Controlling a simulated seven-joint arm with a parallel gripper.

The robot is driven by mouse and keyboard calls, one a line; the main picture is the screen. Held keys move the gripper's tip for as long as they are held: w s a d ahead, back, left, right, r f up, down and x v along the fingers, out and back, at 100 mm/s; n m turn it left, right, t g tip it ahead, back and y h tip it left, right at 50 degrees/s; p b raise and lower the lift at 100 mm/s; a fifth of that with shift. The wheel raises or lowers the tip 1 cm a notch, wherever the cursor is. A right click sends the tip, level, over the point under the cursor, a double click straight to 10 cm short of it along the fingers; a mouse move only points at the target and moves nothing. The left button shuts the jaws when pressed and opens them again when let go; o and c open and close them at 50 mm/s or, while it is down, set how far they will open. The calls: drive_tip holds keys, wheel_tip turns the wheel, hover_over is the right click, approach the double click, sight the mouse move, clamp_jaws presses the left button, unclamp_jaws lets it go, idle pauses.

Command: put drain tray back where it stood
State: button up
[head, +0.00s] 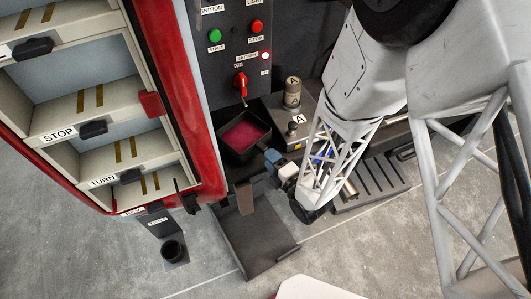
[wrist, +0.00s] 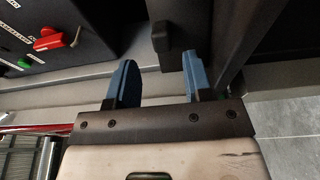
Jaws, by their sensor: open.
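A flat dark tray (head: 268,245) with an upright brown-grey tab (head: 245,198) at its back lies on the grey floor in the head view. A small square black pan (head: 262,146) with a dark red inside stands behind it, below the switch panel. I cannot tell for sure which is the drain tray. My gripper (head: 271,158) has blue fingers and is beside the pan's right front. In the wrist view my gripper (wrist: 157,75) is open and empty, its fingers apart. A dark upright tab (wrist: 161,38) stands beyond the gap between them.
A red-framed cabinet (head: 185,95) with labelled shelves stands on the left. The dark switch panel (head: 232,60) rises behind. Open grey floor (head: 350,245) lies in front.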

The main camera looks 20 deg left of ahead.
drive_tip(key=v, duration=0.7)
drive_tip(key=shift+d, duration=0.1)
idle(0.8)
drive_tip(key=w+d+r+m+h, duration=1.2)
drive_tip(key=d+r+m, duration=0.3)
drive_tip(key=d+r, duration=0.1)
drive_tip(key=s+d+r+m+g+h, duration=0.1)
drive_tip(key=s+d+r+m+g, duration=0.2)
drive_tip(key=s+d+r+m, duration=0.4)
drive_tip(key=s+d+r+m+g+h, duration=0.2)
drive_tip(key=s+d+r+m+g, duration=0.1)
drive_tip(key=s+d+r+m, duration=0.4)
drive_tip(key=s+r+m, duration=0.1)
drive_tip(key=s+r, duration=0.2)
drive_tip(key=s, duration=0.2)
drive_tip(key=shift+s+r+g, duration=0.2)
drive_tip(key=shift+s+g, duration=0.1)
